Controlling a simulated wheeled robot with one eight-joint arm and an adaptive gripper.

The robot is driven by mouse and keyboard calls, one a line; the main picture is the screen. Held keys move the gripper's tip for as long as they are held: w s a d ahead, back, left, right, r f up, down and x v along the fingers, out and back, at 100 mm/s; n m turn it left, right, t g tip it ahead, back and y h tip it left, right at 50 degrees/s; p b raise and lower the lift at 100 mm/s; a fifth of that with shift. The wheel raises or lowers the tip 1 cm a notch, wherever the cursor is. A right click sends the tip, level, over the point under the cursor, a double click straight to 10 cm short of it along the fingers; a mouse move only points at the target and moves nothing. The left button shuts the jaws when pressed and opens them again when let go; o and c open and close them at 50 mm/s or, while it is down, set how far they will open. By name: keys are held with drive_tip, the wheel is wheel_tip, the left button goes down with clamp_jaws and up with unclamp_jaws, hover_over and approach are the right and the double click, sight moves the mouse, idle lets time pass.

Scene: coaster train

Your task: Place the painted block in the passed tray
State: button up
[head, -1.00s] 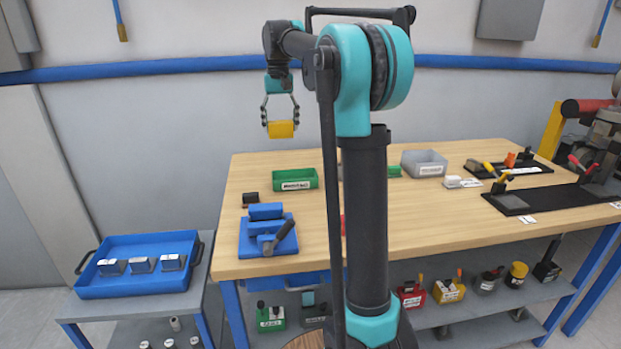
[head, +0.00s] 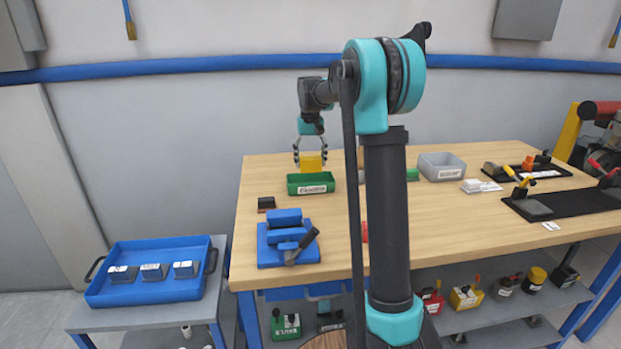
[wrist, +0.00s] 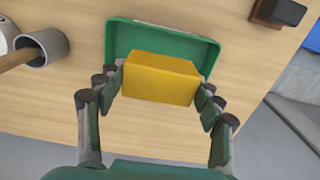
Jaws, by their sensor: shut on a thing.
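The painted block is a yellow block (wrist: 160,78), held between the fingers of my gripper (head: 311,160). In the head view the yellow block (head: 312,162) is just above the green tray (head: 311,189), which has a white label on its front whose text I cannot read surely. In the wrist view the block covers part of the green tray (wrist: 122,40), and its floor looks empty where it shows. My gripper (wrist: 160,88) is shut on the block's two sides. I cannot tell whether the block touches the tray.
A blue vise (head: 287,240) stands at the bench's front left, with a small dark block (head: 266,203) behind it. A grey bin (head: 440,165) is farther right. A blue tray (head: 150,290) with several metal blocks sits on a lower cart. A grey cylinder (wrist: 50,45) lies beside the green tray.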

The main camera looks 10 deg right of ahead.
sight(310, 158)
drive_tip(key=shift+f, duration=3.4)
drive_tip(key=o, duration=1.5)
drive_tip(key=shift+f, duration=0.1)
wheel_tip(310, 158, up, 12)
drive_tip(key=shift+r, duration=0.15)
